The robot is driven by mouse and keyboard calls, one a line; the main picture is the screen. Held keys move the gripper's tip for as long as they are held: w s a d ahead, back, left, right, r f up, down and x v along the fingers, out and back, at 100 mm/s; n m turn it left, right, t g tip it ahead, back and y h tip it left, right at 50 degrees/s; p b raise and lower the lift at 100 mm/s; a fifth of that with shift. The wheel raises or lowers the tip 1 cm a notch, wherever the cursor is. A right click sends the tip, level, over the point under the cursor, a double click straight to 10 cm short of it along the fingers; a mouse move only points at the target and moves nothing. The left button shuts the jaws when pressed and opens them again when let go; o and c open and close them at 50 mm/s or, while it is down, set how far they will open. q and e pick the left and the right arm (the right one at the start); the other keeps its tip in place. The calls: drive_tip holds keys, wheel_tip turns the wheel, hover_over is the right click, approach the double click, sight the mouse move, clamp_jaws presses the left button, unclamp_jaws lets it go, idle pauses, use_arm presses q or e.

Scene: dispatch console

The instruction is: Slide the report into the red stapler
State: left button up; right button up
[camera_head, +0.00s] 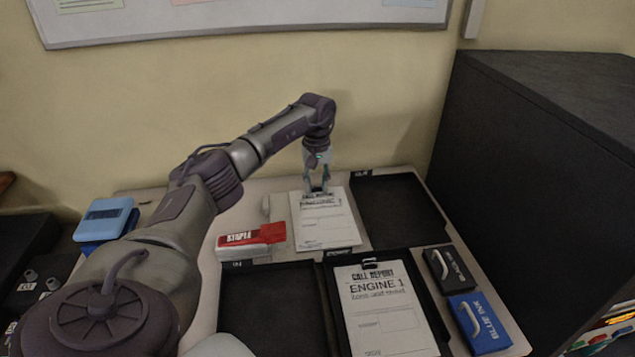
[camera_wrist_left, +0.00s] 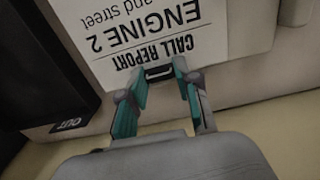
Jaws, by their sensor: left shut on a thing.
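The report (camera_head: 325,222), a white sheet headed CALL REPORT, lies flat at the middle back of the desk. In the left wrist view the report (camera_wrist_left: 185,35) reads ENGINE 2 and has a small black clip at its top edge. My left gripper (camera_head: 318,188) points down at that edge, and its teal fingers (camera_wrist_left: 164,78) are shut on the clip. The red stapler (camera_head: 268,234), marked STAPLE, sits just left of the report. The stapler is not in the left wrist view. My right gripper is not in view.
A black OUT tray (camera_head: 398,232) is right of the report. Nearer are an empty black tray (camera_head: 265,315) and one holding an ENGINE 1 report (camera_head: 385,315). Black ink (camera_head: 447,268) and blue ink (camera_head: 480,325) boxes stand at right. A dark cabinet (camera_head: 530,160) borders the right side.

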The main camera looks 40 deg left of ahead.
sight(295, 193)
use_arm(q)
drive_tip(key=shift+s+a, duration=0.2)
drive_tip(key=shift+s, duration=0.05)
idle(0.3)
drive_tip(key=shift+s+a+p, duration=0.35)
drive_tip(key=shift+s+a, duration=0.2)
drive_tip(key=shift+s, duration=0.15)
drive_tip(key=shift+s+a, duration=0.2)
drive_tip(key=shift+s, duration=0.05)
drive_tip(key=shift+s+a, duration=0.2)
drive_tip(key=shift+s, duration=0.05)
idle(0.4)
drive_tip(key=shift+s+a, duration=0.35)
drive_tip(key=shift+s, duration=0.1)
drive_tip(key=shift+s+a+p, duration=0.25)
drive_tip(key=shift+s+p, duration=0.05)
drive_tip(key=shift+p, duration=0.1)
idle(0.8)
drive_tip(key=shift+f, duration=0.1)
drive_tip(key=o, duration=1.2)
drive_tip(key=shift+c, duration=0.2)
